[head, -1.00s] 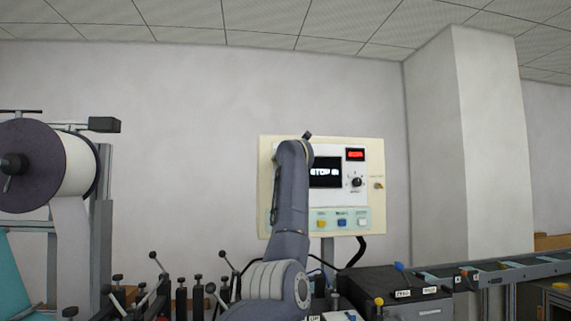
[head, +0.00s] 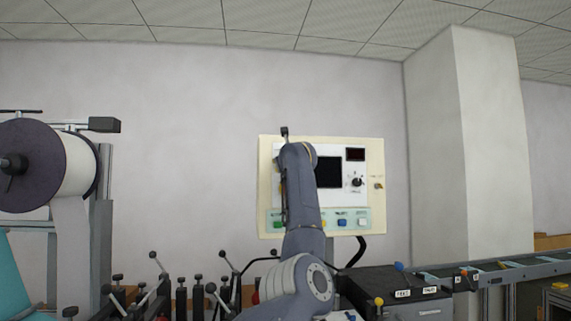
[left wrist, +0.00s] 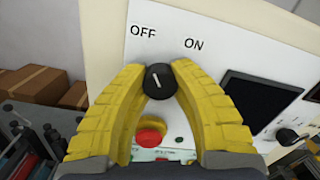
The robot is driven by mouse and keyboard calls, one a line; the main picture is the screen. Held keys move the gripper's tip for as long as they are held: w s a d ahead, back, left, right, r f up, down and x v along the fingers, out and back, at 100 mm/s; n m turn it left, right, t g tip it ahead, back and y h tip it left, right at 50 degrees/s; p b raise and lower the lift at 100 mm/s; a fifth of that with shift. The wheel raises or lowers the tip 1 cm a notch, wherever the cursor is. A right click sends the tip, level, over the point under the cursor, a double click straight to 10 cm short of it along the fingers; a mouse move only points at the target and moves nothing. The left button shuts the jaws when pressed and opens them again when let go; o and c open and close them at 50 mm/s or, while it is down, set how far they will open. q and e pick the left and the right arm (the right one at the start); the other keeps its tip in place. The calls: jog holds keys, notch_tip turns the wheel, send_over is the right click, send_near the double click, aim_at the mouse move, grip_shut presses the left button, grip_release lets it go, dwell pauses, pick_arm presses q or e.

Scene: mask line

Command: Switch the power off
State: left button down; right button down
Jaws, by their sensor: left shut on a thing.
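The control panel (head: 371,146) hangs on the wall in the head view, partly behind my left arm. In the left wrist view, a black round power knob (left wrist: 160,82) sits on its white face below the OFF label (left wrist: 143,32) and ON label (left wrist: 193,43). Its white mark leans toward OFF. My left gripper (left wrist: 160,78) has its yellow fingers closed on the knob from both sides. In the head view this gripper is hidden behind my arm. The panel screen (head: 328,173) and the small display (head: 355,154) are dark. My right gripper is not in view.
A red button (left wrist: 150,136) on a yellow base lies below the knob, between my fingers. The panel also has a black dial (head: 357,182) and coloured buttons (head: 342,222). A large roll (head: 60,165) stands at left, a conveyor (head: 500,268) at right.

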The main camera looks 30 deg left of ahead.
pick_arm(q)
jog(key=shift+w+f+n, duration=0.15)
jog(key=shift+f+n, duration=0.2)
jog(key=shift+n, duration=0.25)
jog(key=c, duration=1.2)
grip_release()
jog(key=shift+o, duration=1.2)
jog(key=shift+r+n, duration=0.15)
jog(key=shift+n, duration=0.15)
jog(key=v, duration=1.2)
